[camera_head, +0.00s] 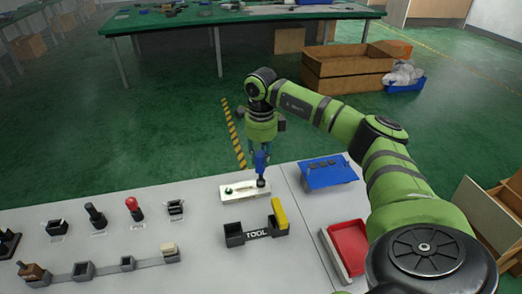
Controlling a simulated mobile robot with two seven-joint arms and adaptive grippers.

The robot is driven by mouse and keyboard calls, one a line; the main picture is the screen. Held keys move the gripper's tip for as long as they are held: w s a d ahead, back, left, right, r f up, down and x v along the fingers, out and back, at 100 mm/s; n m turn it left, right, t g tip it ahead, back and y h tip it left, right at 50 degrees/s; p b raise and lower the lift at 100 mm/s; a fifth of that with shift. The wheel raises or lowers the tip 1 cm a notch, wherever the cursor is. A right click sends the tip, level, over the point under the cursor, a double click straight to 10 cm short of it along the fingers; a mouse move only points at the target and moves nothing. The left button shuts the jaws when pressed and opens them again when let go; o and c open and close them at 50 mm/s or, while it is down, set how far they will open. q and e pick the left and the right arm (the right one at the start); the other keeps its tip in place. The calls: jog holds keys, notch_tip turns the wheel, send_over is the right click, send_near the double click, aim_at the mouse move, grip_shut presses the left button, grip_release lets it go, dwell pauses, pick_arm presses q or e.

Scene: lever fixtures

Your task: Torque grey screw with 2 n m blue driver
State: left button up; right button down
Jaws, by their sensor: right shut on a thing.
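A blue driver (260,162) stands roughly upright over a white fixture block (235,193) near the far edge of the table. My right gripper (260,150) is shut on the blue driver's upper part. The driver's lower end meets the right part of the block's top. The grey screw is too small or hidden under the driver tip to make out. My left gripper is not in view.
A dark TOOL holder (235,236) with a yellow piece (279,213) stands in front of the block. A blue tray (328,176) and a red bin (349,245) are to the right. A red-knobbed lever (133,207) and other fixtures stand at left.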

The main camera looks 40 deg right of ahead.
jog(key=shift+r, duration=0.1)
jog(key=shift+r+p, duration=0.75)
jog(key=shift+p, duration=0.05)
jog(key=n, duration=0.5)
jog(key=shift+w, duration=0.1)
jog(key=n, duration=0.6)
jog(key=shift+a, duration=0.1)
jog(key=n, duration=0.6)
jog(key=shift+a, duration=0.1)
jog(key=n, duration=0.6)
